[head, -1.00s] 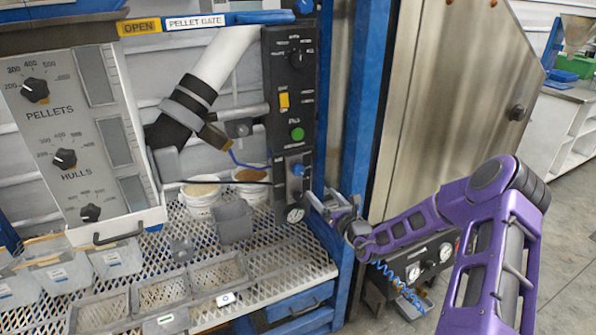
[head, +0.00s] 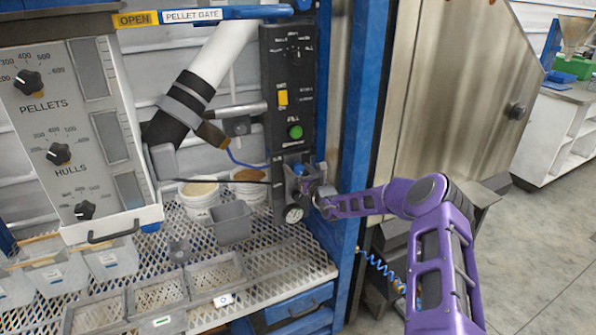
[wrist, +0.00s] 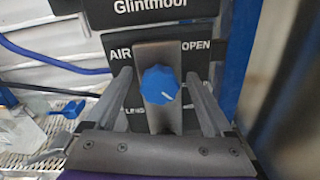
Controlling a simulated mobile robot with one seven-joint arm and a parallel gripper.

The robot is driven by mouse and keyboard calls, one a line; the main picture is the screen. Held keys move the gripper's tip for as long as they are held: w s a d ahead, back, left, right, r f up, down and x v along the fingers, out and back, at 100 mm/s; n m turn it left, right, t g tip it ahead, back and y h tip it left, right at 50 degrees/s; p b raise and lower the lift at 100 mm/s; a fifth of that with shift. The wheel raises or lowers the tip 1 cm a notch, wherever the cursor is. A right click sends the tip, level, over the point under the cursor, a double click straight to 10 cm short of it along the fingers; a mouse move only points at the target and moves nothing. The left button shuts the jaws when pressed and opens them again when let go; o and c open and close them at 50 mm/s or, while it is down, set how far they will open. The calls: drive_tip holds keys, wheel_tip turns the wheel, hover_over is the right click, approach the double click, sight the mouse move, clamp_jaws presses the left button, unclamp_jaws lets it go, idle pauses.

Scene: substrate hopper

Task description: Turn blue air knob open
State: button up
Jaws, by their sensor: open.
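The blue air knob (wrist: 160,85) sits on a grey metal plate in the middle of the wrist view, with AIR printed at its upper left and OPEN at its upper right. Its white mark points to the lower right. My gripper (wrist: 159,78) is open, with one finger on each side of the knob and a visible gap on both sides. The lettering below the knob is partly hidden by the fingers. In the head view the knob (head: 298,169) shows small, low on the black control panel (head: 283,150), with my gripper's fingers around it.
A round gauge (head: 293,214) is just below the knob. A green button (head: 295,132) and a yellow switch (head: 283,97) are above it. A blue post (head: 352,150) stands close on the right. White tubs (head: 200,197) and a grey bin (head: 233,222) are on the mesh shelf at left.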

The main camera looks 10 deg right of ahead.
drive_tip(key=shift+w, duration=0.1)
drive_tip(key=shift+c, duration=0.4)
drive_tip(key=c, duration=1.3)
drive_tip(key=shift+n, duration=0.4)
drive_tip(key=n+p, duration=0.1)
drive_tip(key=n, duration=0.2)
drive_tip(key=shift+a, duration=0.15)
drive_tip(key=n+b, duration=0.1)
drive_tip(key=n, duration=0.3)
drive_tip(key=shift+f, duration=0.1)
drive_tip(key=n+b, duration=0.2)
drive_tip(key=n, duration=0.3)
drive_tip(key=shift+a+n, duration=0.15)
drive_tip(key=shift+n, duration=0.25)
drive_tip(key=n, duration=0.4)
drive_tip(key=shift+b, duration=0.35)
drive_tip(key=shift+n, duration=0.3)
